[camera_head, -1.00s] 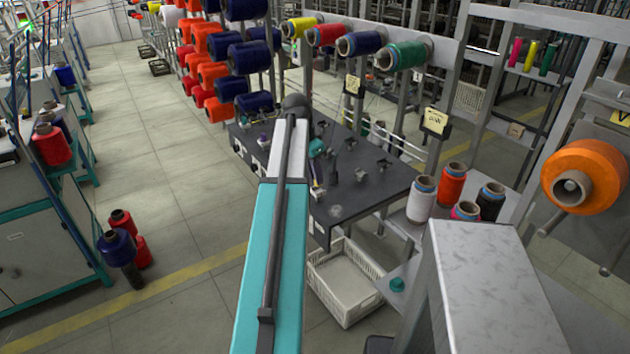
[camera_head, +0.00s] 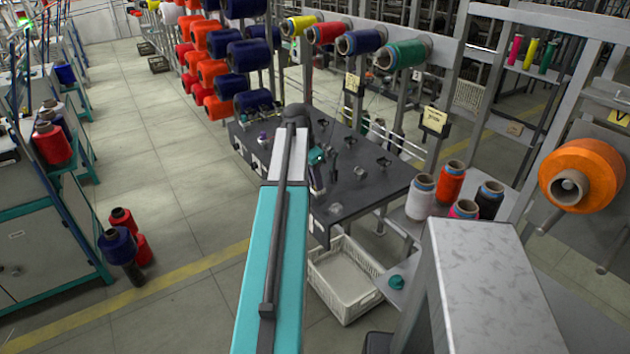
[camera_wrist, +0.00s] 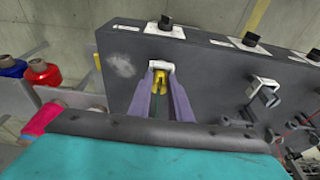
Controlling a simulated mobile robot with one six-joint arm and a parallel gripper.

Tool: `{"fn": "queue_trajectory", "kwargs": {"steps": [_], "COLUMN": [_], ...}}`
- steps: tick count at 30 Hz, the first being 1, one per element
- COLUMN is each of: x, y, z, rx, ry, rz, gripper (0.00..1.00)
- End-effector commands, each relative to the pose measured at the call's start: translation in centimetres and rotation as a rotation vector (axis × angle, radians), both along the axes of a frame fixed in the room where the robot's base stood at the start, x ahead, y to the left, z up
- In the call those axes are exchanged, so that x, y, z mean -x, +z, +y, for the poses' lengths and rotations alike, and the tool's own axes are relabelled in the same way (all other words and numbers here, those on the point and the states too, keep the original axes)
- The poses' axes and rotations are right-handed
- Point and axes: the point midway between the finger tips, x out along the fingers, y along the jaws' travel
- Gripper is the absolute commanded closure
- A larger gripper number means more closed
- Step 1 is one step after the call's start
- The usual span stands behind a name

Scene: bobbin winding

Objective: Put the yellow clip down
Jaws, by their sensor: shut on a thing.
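My gripper (camera_wrist: 160,84) is in the middle of the wrist view, with its two purple fingers closed toward a small yellow clip (camera_wrist: 150,74). The clip shows between the fingertips, directly below a white bracket (camera_wrist: 161,66) on the dark bench (camera_wrist: 210,75). I cannot tell whether the clip touches the bracket or the bench, and the fingers hide part of it.
Black knobs on white plates (camera_wrist: 165,24) line the bench edge, and metal fittings (camera_wrist: 265,92) stand to the right in the wrist view. A white crate (camera_head: 345,285) sits on the floor below the bench. Several thread cones (camera_head: 422,197) stand on the shelf to the right.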

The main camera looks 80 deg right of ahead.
Motion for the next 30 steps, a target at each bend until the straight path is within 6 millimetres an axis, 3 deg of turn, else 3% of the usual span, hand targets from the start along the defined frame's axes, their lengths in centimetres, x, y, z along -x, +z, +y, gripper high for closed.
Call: {"fn": "queue_trajectory", "kwargs": {"steps": [12, 13, 16, 30], "x": [0.0, 0.0, 0.0, 0.2], "y": [-1.4, -1.4, -1.5, -1.4], "z": [0.3, 0.4, 0.4, 0.5], "rx": [-0.014, -0.015, -0.016, -0.016], "ry": [0.000, 0.000, -0.001, -0.002], "rz": [-0.002, -0.003, -0.003, -0.001], "gripper": [1.00, 0.77, 0.64, 0.64]}}
